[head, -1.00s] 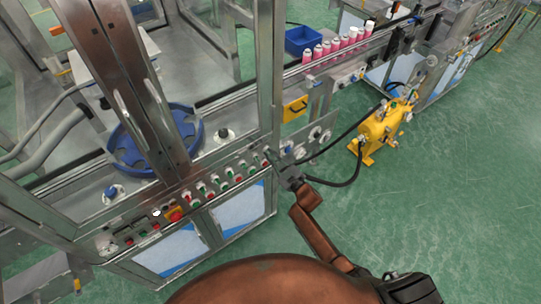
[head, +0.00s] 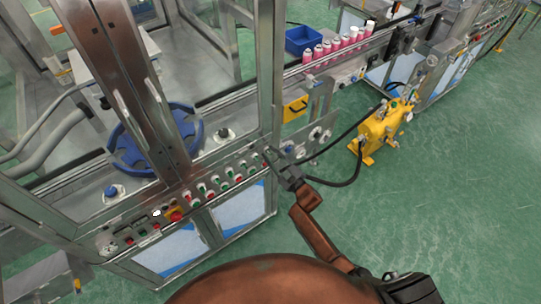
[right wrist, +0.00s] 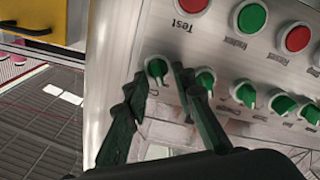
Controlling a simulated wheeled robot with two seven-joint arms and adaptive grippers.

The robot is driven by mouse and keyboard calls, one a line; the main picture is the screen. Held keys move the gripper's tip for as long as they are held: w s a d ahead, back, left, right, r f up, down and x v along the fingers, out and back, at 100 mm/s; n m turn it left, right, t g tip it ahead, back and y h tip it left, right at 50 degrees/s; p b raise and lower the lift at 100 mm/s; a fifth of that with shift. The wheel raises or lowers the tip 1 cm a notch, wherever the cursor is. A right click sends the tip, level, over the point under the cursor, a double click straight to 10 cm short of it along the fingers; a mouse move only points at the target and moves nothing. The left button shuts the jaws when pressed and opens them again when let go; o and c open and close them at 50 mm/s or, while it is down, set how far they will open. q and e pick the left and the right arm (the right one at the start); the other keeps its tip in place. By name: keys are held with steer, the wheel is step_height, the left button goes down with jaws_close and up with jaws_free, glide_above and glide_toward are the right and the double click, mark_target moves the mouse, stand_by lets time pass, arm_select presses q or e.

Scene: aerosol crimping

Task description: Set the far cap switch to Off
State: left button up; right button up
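The control panel (head: 215,183) on the front of the machine frame carries a row of green and red controls. In the right wrist view its lettering is upside down, and a row of green rotary switches runs along it. The endmost green switch (right wrist: 156,68) sits by the panel's edge, below a red button marked Test. I cannot read this switch's label. My right gripper (right wrist: 160,80) is open, with one dark finger on each side of that switch; contact is unclear. In the head view the right gripper (head: 271,160) is at the panel's right end. My left gripper is not in view.
A neighbouring green switch (right wrist: 205,79) lies close beside the right-hand finger. A yellow pump unit (head: 380,130) with black hoses stands on the floor to the right. Pink cans (head: 335,45) line the conveyor behind.

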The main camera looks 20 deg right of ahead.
steer(key=v, duration=1.2)
steer(key=s+d+f+m+g+h, duration=0.25)
steer(key=s+f, duration=0.35)
steer(key=f, duration=0.6)
steer(key=s+d+f+m+g+h, duration=0.15)
steer(key=s+d+f, duration=0.3)
steer(key=f, duration=0.65)
steer(key=s+d+f+m+g+h, duration=0.1)
steer(key=s+d+f+g, duration=0.15)
steer(key=s+f, duration=0.65)
steer(key=s+f+m+g, duration=0.1)
steer(key=s+f+g, duration=0.2)
steer(key=s+f, duration=0.4)
steer(key=s+f+m+g+h, duration=0.1)
steer(key=s+f+g, duration=0.2)
steer(key=s+f, duration=0.4)
steer(key=s+f+m+g, duration=0.1)
steer(key=s+f+g, duration=0.2)
steer(key=s+f, duration=0.5)
steer(key=s, duration=1.3)
steer(key=shift+s+d+m+g, duration=0.2)
steer(key=shift+d+m+g, duration=0.15)
steer(key=shift+d+m, duration=0.05)
